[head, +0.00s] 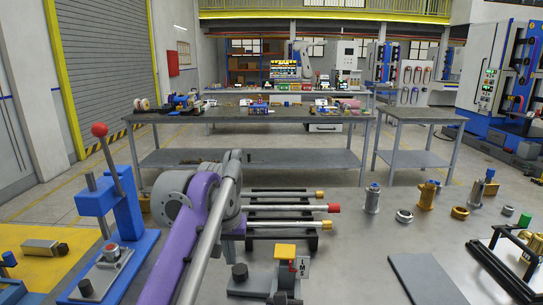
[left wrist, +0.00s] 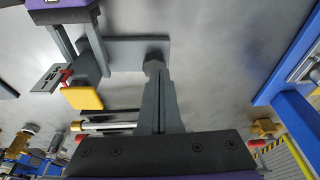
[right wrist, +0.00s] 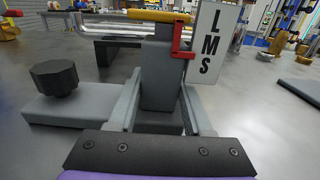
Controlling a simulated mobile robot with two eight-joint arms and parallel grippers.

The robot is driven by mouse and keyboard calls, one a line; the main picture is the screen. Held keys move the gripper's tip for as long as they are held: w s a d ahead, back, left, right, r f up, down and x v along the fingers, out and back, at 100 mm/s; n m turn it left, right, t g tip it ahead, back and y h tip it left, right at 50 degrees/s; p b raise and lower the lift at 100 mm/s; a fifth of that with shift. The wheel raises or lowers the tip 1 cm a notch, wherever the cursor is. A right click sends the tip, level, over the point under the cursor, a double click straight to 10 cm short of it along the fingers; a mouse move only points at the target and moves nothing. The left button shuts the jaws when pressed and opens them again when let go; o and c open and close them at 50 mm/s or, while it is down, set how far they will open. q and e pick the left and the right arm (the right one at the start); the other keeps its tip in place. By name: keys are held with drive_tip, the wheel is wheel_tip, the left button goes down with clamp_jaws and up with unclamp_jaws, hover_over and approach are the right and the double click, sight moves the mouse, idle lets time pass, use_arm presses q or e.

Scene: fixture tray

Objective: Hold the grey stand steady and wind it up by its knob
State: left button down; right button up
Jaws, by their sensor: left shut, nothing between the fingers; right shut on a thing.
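The grey stand (head: 285,272) stands upright on the table at the bottom middle of the head view, with a yellow top (right wrist: 158,16), a red pointer (right wrist: 182,42) and a white LMS plate (right wrist: 212,40). Its black knob (right wrist: 54,78) sits on the low base, left of the post in the right wrist view. My right gripper (right wrist: 162,80) is shut on the stand's post, one finger on each side. My left gripper (left wrist: 158,76) is shut and empty. Its fingertips line up with the knob (left wrist: 154,62) in the left wrist view; the head view shows no fingers on the knob.
My purple left arm covers part of the table in the head view. Rods with coloured ends (head: 300,208) lie on a rack behind the stand. A blue lever press (head: 125,215) stands left, and a grey plate (head: 425,278) lies right. Bare tabletop lies between stand and plate.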

sight(240, 273)
use_arm(q)
drive_tip(key=shift+w+d+f, duration=0.1)
drive_tip(key=shift+d+f, duration=0.35)
drive_tip(key=shift+f, duration=0.6)
drive_tip(key=shift+s+d+f, duration=0.1)
drive_tip(key=shift+d+f, duration=0.35)
drive_tip(key=shift+f, duration=0.55)
drive_tip(key=shift+w+d+f, duration=0.1)
drive_tip(key=shift+d+f, duration=0.35)
drive_tip(key=shift+f, duration=0.6)
drive_tip(key=shift+w+a, duration=0.15)
drive_tip(key=shift+w, duration=0.2)
drive_tip(key=shift+a, duration=0.2)
drive_tip(key=shift+s+a, duration=0.1)
drive_tip(key=shift+a, duration=0.9)
